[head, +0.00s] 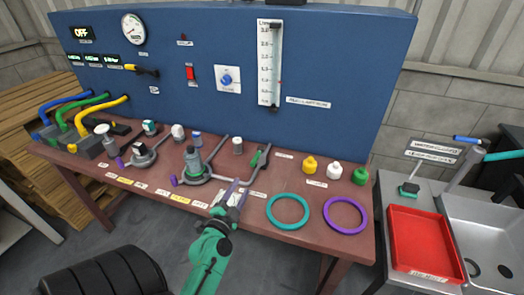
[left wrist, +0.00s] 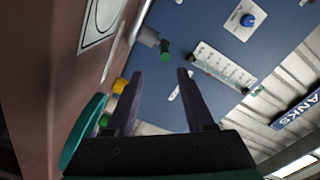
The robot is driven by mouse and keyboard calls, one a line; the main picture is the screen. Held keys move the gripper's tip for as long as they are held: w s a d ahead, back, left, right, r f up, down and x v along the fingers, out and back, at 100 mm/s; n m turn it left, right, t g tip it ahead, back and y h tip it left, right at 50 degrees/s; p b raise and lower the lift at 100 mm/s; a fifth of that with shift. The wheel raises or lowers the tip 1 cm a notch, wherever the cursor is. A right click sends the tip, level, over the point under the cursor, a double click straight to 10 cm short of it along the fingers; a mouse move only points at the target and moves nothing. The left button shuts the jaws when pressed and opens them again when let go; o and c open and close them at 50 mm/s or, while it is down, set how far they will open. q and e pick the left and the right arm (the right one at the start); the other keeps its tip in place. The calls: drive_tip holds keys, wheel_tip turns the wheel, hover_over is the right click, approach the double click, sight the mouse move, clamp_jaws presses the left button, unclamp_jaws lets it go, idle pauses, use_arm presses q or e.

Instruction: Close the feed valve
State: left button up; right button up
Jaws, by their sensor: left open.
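A green-handled valve (head: 258,158) sits on a grey pipe at the back right part of the bench. I cannot read a label that names it as the feed valve. A yellow-and-black lever (head: 143,70) and a blue knob (head: 227,79) are on the blue panel. My left gripper (head: 236,190) is open and empty, low over the bench in front of the green-handled valve and apart from it. In the left wrist view its fingers (left wrist: 160,88) are spread, with a green part (left wrist: 165,56) on a grey piece beyond them. My right gripper is not in view.
A teal ring (head: 288,226) and a purple ring (head: 345,229) lie right of my left gripper. Small yellow, white and green bottles (head: 334,170) stand behind them. Pipe fittings (head: 194,165) crowd the bench to the left. A red tray (head: 398,245) is beside a sink at right.

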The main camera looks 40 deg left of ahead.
sight(254, 161)
use_arm(q)
drive_tip(key=shift+w+a, duration=0.2)
drive_tip(key=shift+w, duration=0.25)
drive_tip(key=shift+w+r, duration=0.15)
drive_tip(key=shift+r, duration=0.15)
drive_tip(key=shift+w+a+r+p, duration=0.2)
drive_tip(key=shift+w+r+p, duration=0.1)
drive_tip(key=shift+w, duration=0.25)
drive_tip(key=shift+w+a+r+p, duration=0.2)
drive_tip(key=shift+w+r+p, duration=0.1)
drive_tip(key=shift+w, duration=0.2)
drive_tip(key=shift+x, duration=1.15)
drive_tip(key=x, duration=0.8)
drive_tip(key=shift+w+f, duration=0.1)
drive_tip(key=shift+f, duration=0.3)
drive_tip(key=shift+c, duration=0.5)
clamp_jaws()
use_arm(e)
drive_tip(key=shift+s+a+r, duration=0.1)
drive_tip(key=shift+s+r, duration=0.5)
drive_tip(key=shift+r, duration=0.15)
